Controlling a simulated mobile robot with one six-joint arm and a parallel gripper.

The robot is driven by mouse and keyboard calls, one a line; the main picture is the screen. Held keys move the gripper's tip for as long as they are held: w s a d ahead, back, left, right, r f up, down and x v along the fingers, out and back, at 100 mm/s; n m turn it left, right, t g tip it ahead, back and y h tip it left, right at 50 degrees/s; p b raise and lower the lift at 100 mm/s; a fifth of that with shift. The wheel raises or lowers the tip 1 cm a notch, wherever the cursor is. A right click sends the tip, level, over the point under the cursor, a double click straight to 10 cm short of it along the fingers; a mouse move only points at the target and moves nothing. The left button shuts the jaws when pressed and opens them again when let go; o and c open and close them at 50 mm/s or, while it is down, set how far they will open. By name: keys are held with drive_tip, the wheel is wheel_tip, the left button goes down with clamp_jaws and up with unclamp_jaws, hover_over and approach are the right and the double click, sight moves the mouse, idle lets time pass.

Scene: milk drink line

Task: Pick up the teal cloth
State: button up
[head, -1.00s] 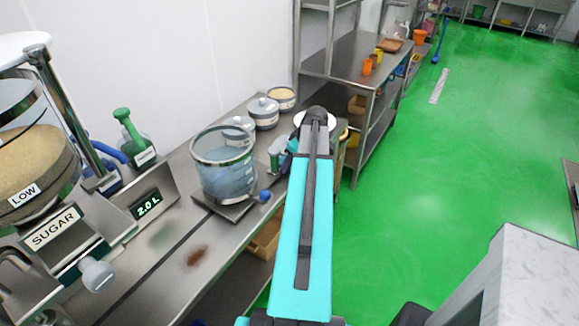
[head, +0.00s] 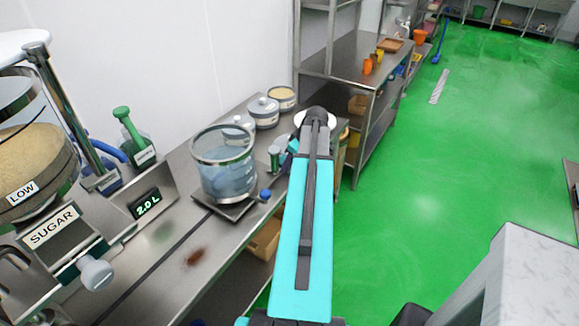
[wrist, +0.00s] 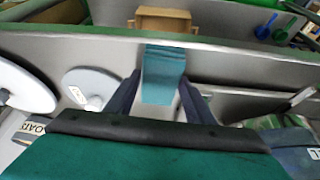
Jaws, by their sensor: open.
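The teal cloth (wrist: 164,75) shows in the wrist view as a narrow strip on the grey metal surface, its far end near the metal edge. My gripper (wrist: 159,83) is open, with one dark finger on each side of the cloth; I cannot tell whether either finger touches it.
Lidded canisters (head: 263,112) and a jug of bluish liquid (head: 226,178) stand on the steel counter (head: 160,285). A round pale lid (wrist: 90,88) lies left of my fingers in the wrist view. A wooden box (wrist: 163,20) is beyond the edge. Green floor is open at right.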

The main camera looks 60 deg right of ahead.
drive_tip(key=c, duration=0.7)
drive_tip(key=shift+r, duration=0.2)
drive_tip(key=shift+r+p, duration=0.15)
drive_tip(key=shift+p, duration=0.2)
drive_tip(key=shift+r+b, duration=0.9)
drive_tip(key=shift+r, duration=0.55)
drive_tip(key=s+d+b, duration=0.1)
drive_tip(key=s, duration=0.4)
drive_tip(key=s+d+r+b, duration=0.1)
drive_tip(key=s+d+b, duration=0.1)
drive_tip(key=s, duration=0.3)
drive_tip(key=s+d+r+b, duration=0.1)
drive_tip(key=s, duration=0.4)
drive_tip(key=shift+s+d, duration=0.2)
drive_tip(key=shift+d, duration=0.1)
